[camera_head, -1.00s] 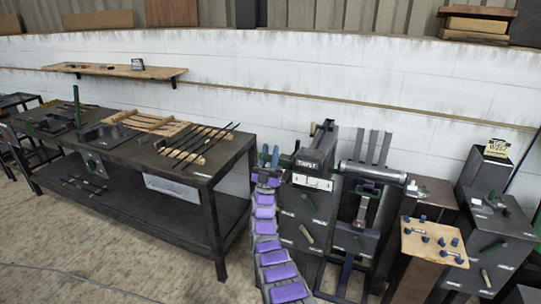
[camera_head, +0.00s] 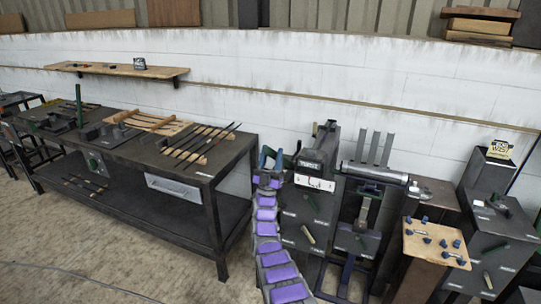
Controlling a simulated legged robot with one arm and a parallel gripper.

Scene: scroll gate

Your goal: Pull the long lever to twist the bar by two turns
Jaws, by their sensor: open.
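The bar is not clearly visible. My gripper (camera_head: 270,157) is at the end of my purple-padded arm, just left of the sign. Its fingers are apart, with nothing clearly between them. It is too small to tell whether it touches the machine.
A long dark bench (camera_head: 225,180) with several rods (camera_head: 206,143) on it stands left of my arm. A roller machine (camera_head: 374,172) stands close on the right, beside a wooden board with blue pegs (camera_head: 432,243). The white wall (camera_head: 300,75) is behind. Open floor (camera_head: 120,245) lies in front.

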